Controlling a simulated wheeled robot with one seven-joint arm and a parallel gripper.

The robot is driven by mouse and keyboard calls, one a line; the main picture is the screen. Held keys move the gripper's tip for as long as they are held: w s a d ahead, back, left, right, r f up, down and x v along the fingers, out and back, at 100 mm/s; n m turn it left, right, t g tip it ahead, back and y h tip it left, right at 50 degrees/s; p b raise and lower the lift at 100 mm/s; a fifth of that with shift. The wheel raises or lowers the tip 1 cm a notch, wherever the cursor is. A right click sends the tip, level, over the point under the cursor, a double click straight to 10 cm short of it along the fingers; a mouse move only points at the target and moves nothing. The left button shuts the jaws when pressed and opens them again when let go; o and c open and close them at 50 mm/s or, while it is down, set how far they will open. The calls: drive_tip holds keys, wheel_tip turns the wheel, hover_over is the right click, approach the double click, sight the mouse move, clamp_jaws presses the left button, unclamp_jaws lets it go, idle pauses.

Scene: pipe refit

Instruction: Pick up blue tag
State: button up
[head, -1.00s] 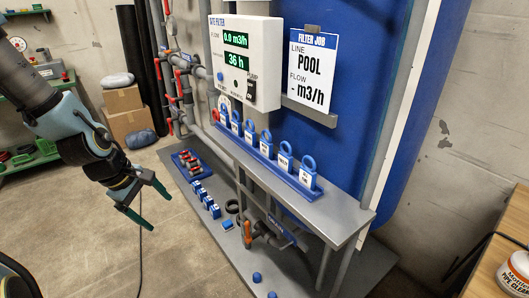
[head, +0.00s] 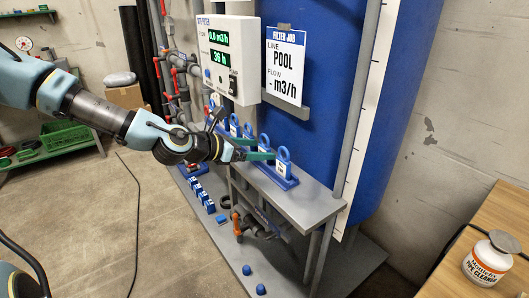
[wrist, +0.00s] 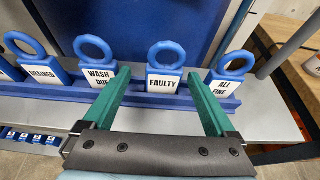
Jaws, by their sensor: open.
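Several blue tags with ring tops and white labels stand in a row on a blue rail (wrist: 60,92). In the wrist view I read the wash due tag (wrist: 99,76), the faulty tag (wrist: 163,84) and the all fine tag (wrist: 220,86). The drained tag (wrist: 42,73) is at left. My gripper (wrist: 158,79) is open, its green fingers pointing at the row, one on either side of the faulty tag's label in the picture. Contact cannot be told. In the head view my gripper (head: 264,151) partly covers the row beside the end tag (head: 284,165).
The rail sits on a grey bench (head: 318,205) before a blue tank (head: 385,110). A white control box (head: 227,62) and a job sheet (head: 286,65) are above. Small blue blocks (head: 203,197) lie on the lower platform. A cleaner tub (head: 487,262) stands at right.

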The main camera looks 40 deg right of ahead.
drive_tip(key=x, duration=0.1)
drive_tip(key=p+x, duration=0.1)
drive_tip(key=x, duration=0.3)
drive_tip(key=shift+s, duration=0.25)
drive_tip(key=shift+d+f, duration=0.2)
drive_tip(key=c, duration=1.4)
drive_tip(key=shift+r, duration=0.15)
wheel_tip(320, 180, up, 10)
drive_tip(key=shift+f+b, duration=0.1)
drive_tip(key=shift+b, duration=0.25)
